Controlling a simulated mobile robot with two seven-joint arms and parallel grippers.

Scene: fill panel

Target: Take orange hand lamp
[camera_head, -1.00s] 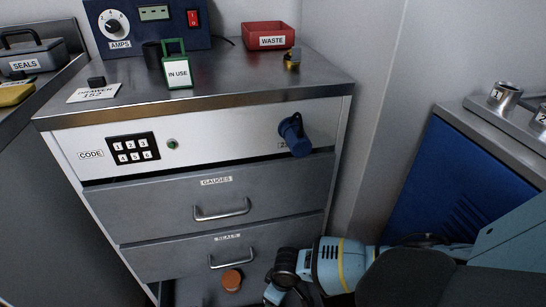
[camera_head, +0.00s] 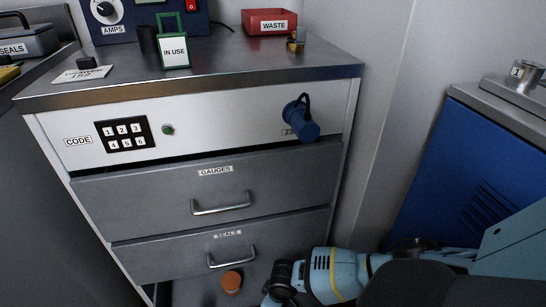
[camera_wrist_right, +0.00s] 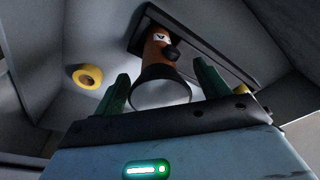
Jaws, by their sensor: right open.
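The orange hand lamp (camera_wrist_right: 157,48) shows in the right wrist view, with a dark flared head and a pale round face (camera_wrist_right: 160,93) toward me. It stands in front of a dark plate or recess. My right gripper (camera_wrist_right: 162,86) is open, its two green fingers on either side of the lamp's head; I cannot tell whether they touch it. In the head view my right arm (camera_head: 335,275) reaches low before the cabinet, its fingertips hidden. An orange round thing (camera_head: 231,281) shows below the bottom drawer; I cannot tell whether it is the lamp. My left gripper is not in view.
The drawer cabinet (camera_head: 150,205) has two handled drawers and a keypad (camera_head: 123,134). A blue plug-like part (camera_head: 301,120) juts from its front right. A blue locker (camera_head: 455,195) stands at right. A yellow ring (camera_wrist_right: 87,76) lies left of the lamp in the wrist view.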

